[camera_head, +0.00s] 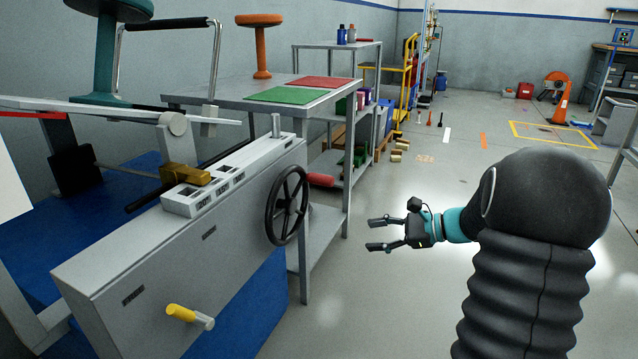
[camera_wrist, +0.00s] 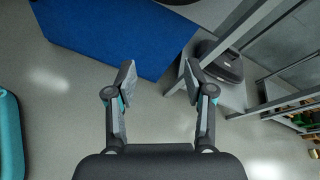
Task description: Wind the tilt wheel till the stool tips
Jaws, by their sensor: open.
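The tilt wheel (camera_head: 287,205) is a black spoked handwheel on the right end of the grey machine housing (camera_head: 150,265). A teal stool (camera_head: 105,55) stands at the upper left, on the machine, its seat cut by the top edge of the picture. My gripper (camera_head: 372,234) is open and empty, to the right of the wheel and apart from it, fingers pointing left. In the wrist view, my gripper (camera_wrist: 158,82) has its two fingers spread with nothing between them. I cannot make out the wheel for certain in that view.
A yellow-handled crank (camera_head: 188,314) sticks out of the housing front. A metal table (camera_head: 235,88) behind holds a green mat (camera_head: 288,95), a red mat (camera_head: 326,82) and an orange stool (camera_head: 261,45). The blue machine base (camera_wrist: 115,35) shows in the wrist view. Open floor lies right of the machine.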

